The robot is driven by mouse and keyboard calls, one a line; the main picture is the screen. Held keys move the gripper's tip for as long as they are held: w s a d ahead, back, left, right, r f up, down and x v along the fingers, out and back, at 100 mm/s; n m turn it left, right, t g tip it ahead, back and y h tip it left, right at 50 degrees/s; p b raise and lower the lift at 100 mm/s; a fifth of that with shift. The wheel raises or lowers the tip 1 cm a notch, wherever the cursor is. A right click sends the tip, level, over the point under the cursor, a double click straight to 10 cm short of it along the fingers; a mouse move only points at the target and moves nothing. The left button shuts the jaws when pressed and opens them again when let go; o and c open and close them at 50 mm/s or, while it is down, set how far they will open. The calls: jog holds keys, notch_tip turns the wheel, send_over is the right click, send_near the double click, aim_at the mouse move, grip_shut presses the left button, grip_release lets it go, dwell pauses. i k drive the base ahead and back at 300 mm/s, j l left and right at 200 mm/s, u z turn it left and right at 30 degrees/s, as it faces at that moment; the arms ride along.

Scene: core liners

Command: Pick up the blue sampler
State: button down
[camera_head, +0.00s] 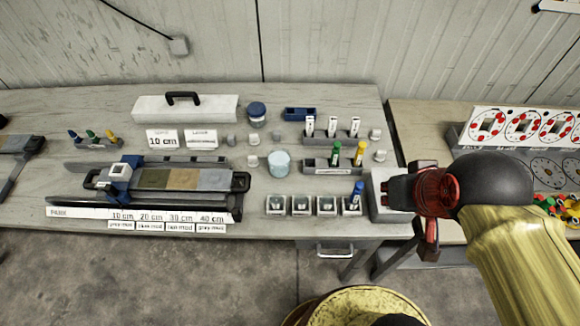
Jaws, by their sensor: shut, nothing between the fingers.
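A blue sampler (357,190) stands, slightly tilted, in the rightmost of a row of small square cups (327,205) near the table's front edge. My gripper (390,190) is just to the right of it, above a pale grey box (383,212) at the table's right front corner. It points left, is shut and looks empty. A small gap shows between it and the blue sampler. A green sampler (336,152) and a yellow sampler (359,153) stand in a dark rack (318,166) behind the cups.
A long core liner tray (160,178) with labels lies at the left. A pale blue jar (279,163) and a dark-lidded jar (257,113) stand mid-table. A second table (422,122) with dial boards is at the right, beyond a gap.

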aim_at(354, 197)
jog(key=k+j+z, duration=0.25)
jog(key=z, duration=0.15)
jog(key=k+j+z, duration=0.5)
jog(key=k+z, duration=0.25)
jog(key=i, duration=0.1)
